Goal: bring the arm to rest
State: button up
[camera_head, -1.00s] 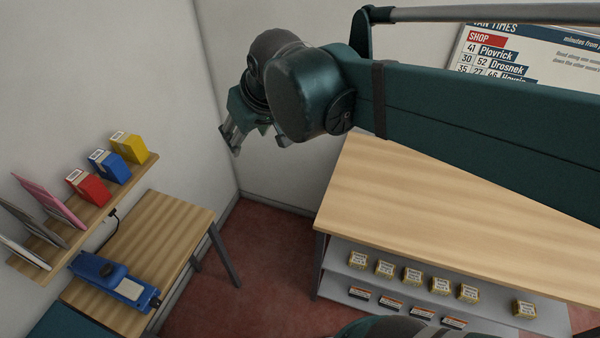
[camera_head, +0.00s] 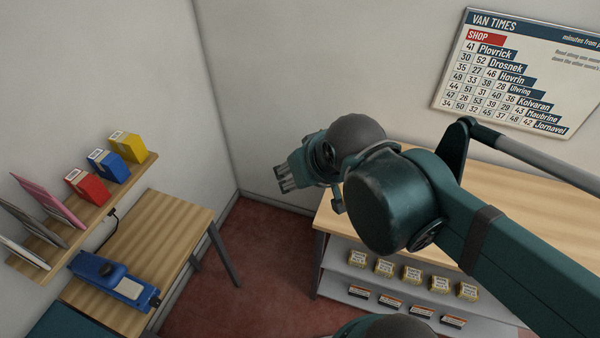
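My gripper (camera_head: 311,194) is in the middle of the head view, at the end of my dark green arm. Its grey fingers stand apart with nothing visible between them. It hangs in the air by the left end of the wooden counter (camera_head: 352,180), in front of the bare wall. My arm reaches in from the lower right and hides much of the counter top.
Several yellow-brown boxes (camera_head: 411,273) and dark-and-white packs (camera_head: 390,303) line shelves under the counter. At left are a wall shelf (camera_head: 140,168) with yellow, blue and red boxes, and a side table (camera_head: 165,235) with a blue device (camera_head: 115,280). Red floor between is clear.

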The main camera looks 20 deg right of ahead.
notch_tip(320, 180, down, 10)
jog(key=b, duration=0.9)
jog(key=shift+r+b, duration=0.15)
jog(key=shift+b, duration=0.25)
dwell(0.8)
